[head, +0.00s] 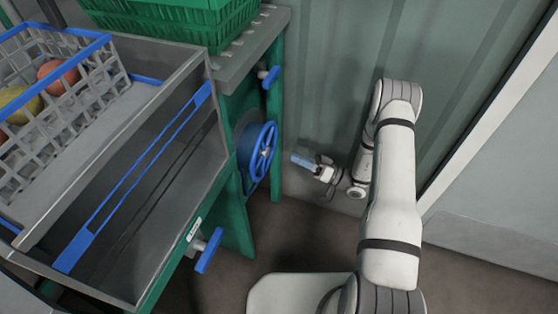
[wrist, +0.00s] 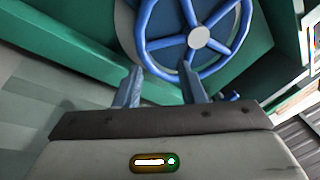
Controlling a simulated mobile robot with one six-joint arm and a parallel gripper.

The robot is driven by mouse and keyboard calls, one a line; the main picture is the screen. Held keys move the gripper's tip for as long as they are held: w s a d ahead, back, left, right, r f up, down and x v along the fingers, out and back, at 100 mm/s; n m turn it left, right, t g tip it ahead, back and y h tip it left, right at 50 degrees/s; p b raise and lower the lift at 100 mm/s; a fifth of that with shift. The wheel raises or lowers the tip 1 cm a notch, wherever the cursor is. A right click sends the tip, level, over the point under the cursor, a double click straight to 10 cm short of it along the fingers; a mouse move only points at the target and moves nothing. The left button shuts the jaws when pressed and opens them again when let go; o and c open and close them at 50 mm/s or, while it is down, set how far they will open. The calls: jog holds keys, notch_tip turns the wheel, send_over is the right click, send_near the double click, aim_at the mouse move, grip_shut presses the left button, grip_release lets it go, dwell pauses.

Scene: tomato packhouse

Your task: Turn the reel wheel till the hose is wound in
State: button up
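The blue spoked reel wheel (head: 263,152) is mounted on the side of the green frame, in front of a dark blue drum (head: 247,146). In the wrist view the wheel (wrist: 197,37) fills the upper middle, with a pale hub and several spokes. My gripper (head: 294,158) is to the right of the wheel in the head view, with a small gap to its rim. In the wrist view my gripper (wrist: 160,72) has its two fingers spread apart, with the lower rim showing beyond and between the tips. I cannot make out the hose.
Blue-handled valves stick out of the frame above the wheel (head: 270,76) and below it (head: 208,250). A grey-white crate (head: 85,75) with fruit stands at upper left, and a green crate (head: 215,35) on top. The green wall (head: 325,60) is close behind my arm.

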jog(key=w+a+t+b, duration=0.1)
jog(key=w+a+b, duration=0.1)
jog(key=a, duration=0.4)
jog(key=shift+w+a+r, duration=0.15)
jog(key=shift+w+a, duration=0.1)
jog(key=shift+w, duration=0.15)
jog(key=shift+c, duration=0.6)
grip_shut()
